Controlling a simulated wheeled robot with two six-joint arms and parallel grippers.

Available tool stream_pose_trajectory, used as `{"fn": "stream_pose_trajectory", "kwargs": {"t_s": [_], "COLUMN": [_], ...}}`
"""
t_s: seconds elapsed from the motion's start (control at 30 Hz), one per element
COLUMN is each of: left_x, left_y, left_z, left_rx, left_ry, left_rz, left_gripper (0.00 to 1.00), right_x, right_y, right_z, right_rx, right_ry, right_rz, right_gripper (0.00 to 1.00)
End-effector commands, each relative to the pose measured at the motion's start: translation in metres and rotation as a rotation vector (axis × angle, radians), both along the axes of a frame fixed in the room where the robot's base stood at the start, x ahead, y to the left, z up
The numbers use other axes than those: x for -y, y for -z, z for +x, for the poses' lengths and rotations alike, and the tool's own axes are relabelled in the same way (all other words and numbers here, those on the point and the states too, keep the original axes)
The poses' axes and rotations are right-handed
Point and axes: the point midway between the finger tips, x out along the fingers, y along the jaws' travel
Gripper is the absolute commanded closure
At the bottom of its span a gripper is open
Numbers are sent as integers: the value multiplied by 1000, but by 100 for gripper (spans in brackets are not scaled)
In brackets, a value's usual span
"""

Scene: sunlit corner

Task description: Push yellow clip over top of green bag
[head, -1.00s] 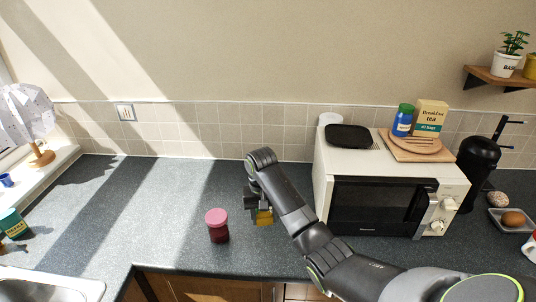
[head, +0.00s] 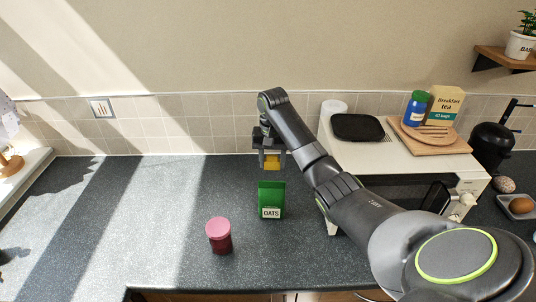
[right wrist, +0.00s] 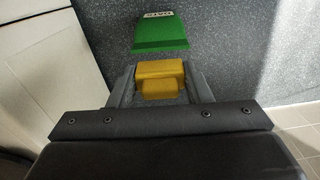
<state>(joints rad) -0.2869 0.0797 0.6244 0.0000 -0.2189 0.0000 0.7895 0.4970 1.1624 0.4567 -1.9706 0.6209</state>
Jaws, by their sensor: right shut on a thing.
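My right gripper (head: 270,160) is shut on the yellow clip (head: 271,162) and holds it in the air, apart from the green bag. The green bag (head: 271,196), with an "OATS" label, stands upright on the counter below the clip. In the right wrist view the yellow clip (right wrist: 160,79) sits between the two fingers, and the green bag (right wrist: 160,33) shows beyond it. My left gripper is in neither view.
A jar with a pink lid (head: 219,234) stands left of the bag, towards the front edge. A white microwave (head: 395,160) stands to the right. The dark counter (head: 120,220) on the left is clear.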

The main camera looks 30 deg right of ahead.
Motion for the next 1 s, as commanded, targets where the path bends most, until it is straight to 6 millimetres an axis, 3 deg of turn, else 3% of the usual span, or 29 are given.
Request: {"fn": "stream_pose_trajectory", "kwargs": {"t_s": [0.1, 0.23, 0.33, 0.6, 1.0], "left_x": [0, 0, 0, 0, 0], "left_y": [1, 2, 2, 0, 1], "left_z": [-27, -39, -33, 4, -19], "left_rx": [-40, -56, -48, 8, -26], "left_ry": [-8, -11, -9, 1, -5], "left_rz": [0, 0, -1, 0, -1], "left_gripper": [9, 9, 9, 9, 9], "right_x": [-1, 0, 0, 0, 0], "right_y": [13, 25, 33, 47, 48], "right_z": [-1, -1, 0, 0, 0], "right_rx": [-3, -4, -1, -1, -1], "right_ry": [-1, 0, 0, -1, -1], "right_rz": [1, 0, 0, 0, -1], "right_gripper": [76, 76, 76, 76, 76]}}
